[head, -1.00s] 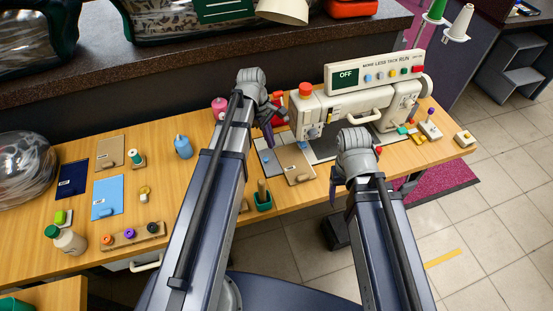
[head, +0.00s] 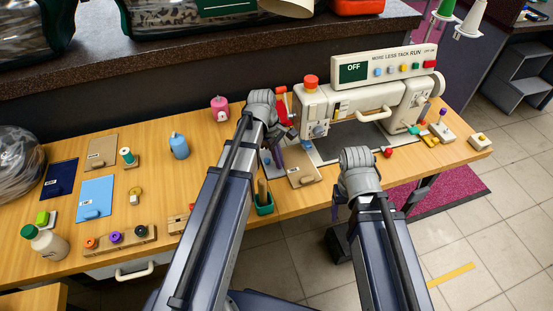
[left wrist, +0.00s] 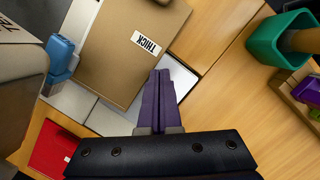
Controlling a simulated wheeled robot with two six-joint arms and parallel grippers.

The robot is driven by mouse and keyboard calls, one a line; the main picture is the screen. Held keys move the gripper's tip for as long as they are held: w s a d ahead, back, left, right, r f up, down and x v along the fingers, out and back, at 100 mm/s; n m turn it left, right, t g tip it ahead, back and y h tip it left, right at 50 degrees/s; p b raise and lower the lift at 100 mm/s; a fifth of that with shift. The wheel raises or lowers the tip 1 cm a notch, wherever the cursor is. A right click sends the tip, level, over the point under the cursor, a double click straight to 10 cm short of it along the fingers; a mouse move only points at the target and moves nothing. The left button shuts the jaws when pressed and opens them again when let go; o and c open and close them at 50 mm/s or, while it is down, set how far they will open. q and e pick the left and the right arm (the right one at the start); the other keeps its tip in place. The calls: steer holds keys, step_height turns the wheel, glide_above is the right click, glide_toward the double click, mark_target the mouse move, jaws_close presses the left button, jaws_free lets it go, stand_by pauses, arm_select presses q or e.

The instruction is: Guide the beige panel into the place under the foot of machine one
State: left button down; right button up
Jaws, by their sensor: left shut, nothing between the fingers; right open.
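A beige panel (head: 306,171) with a knob lies at the table's front, just left of the sewing machine (head: 350,105). In the left wrist view the panel (left wrist: 120,62) carries a "THICK" label and lies over pale plates. The blue part (left wrist: 60,55), which looks like the machine's foot, is left of the panel and appears clear of it. My left gripper (head: 279,158) is shut and empty; its purple fingers (left wrist: 160,80) are at the panel's edge, and I cannot tell whether they touch. My right gripper (head: 336,205) is open in front of the table, its fingertips partly hidden.
A green cup (head: 264,209) stands close to my left gripper at the front edge. A red thing (left wrist: 52,148) is near the plates. Another beige panel (head: 102,152), a light blue panel (head: 95,198) and a blue bottle (head: 179,146) are to the left.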

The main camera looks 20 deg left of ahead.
arm_select(q)
steer(key=shift+f, duration=0.35)
steer(key=shift+d, duration=0.1)
steer(key=shift+s+d, duration=0.25)
steer(key=shift+d, duration=0.65)
steer(key=shift+r, duration=0.15)
steer(key=p+v, duration=0.9)
steer(key=shift+a+r+p, duration=0.15)
steer(key=shift+r+p, duration=0.15)
steer(key=shift+r, duration=0.1)
